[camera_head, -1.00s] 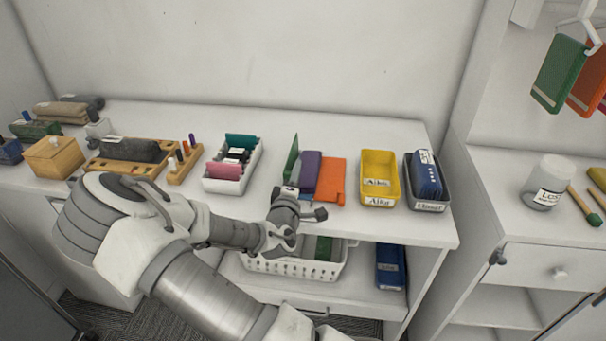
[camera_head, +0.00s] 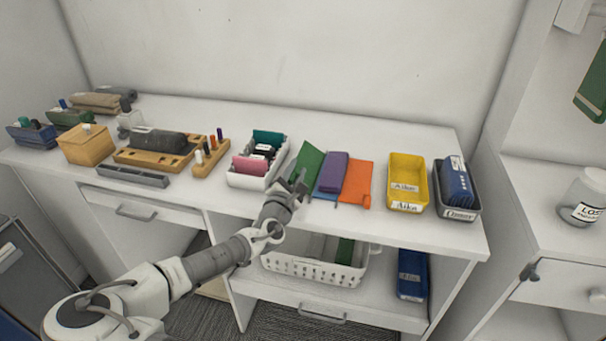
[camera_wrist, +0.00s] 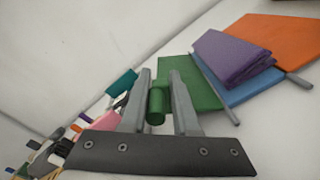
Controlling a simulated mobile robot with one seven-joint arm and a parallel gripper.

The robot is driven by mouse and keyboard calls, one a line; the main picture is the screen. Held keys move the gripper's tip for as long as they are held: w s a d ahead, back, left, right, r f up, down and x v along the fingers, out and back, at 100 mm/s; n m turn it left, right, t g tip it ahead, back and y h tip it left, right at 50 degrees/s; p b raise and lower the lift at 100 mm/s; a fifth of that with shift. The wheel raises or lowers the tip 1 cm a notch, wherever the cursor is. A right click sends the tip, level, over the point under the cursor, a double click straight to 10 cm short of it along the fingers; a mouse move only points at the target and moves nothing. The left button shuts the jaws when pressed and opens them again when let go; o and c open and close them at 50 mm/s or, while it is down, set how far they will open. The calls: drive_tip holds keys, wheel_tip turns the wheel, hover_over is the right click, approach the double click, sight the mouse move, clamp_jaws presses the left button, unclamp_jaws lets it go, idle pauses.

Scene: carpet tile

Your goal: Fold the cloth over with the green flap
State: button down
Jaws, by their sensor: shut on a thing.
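The cloth lies on the white counter, with an orange part (camera_head: 358,183) at right and a blue part (camera_wrist: 250,86) under the purple one. A thick purple piece (camera_head: 333,172) lies over the middle. The green flap (camera_head: 308,161) is at the left side of the cloth, slanting out to the left. My gripper (camera_head: 298,183) is at the flap's near left edge. In the wrist view, my gripper (camera_wrist: 160,76) has its two fingers on either side of a green cylinder-shaped grip (camera_wrist: 156,103) at the flap's edge, shut on it.
A white tray with teal and pink items (camera_head: 248,181) stands close at left. A yellow bin (camera_head: 406,180) and a grey bin (camera_head: 472,206) stand at right. A white basket (camera_head: 312,268) sits on the shelf below. The counter behind the cloth is clear.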

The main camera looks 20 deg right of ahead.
drive_tip(key=shift+w+a+f+n+b, duration=0.25)
drive_tip(key=shift+a+n+b, duration=0.15)
drive_tip(key=shift+n, duration=0.25)
drive_tip(key=shift+w+a+f+n+b, duration=0.15)
drive_tip(key=shift+w+a+n+b, duration=0.2)
drive_tip(key=shift+n, duration=0.25)
drive_tip(key=shift+w+a+f+n+b, duration=0.2)
drive_tip(key=shift+a+n+b, duration=0.1)
drive_tip(key=shift+a+n, duration=0.25)
drive_tip(key=shift+d, duration=0.1)
drive_tip(key=c, duration=0.8)
unclamp_jaws()
drive_tip(key=shift+f, duration=0.1)
drive_tip(key=shift+s+d+f, duration=0.1)
drive_tip(key=shift+s+d, duration=0.05)
drive_tip(key=shift+d, duration=0.05)
drive_tip(key=v, duration=1.7)
drive_tip(key=shift+s+a, duration=0.15)
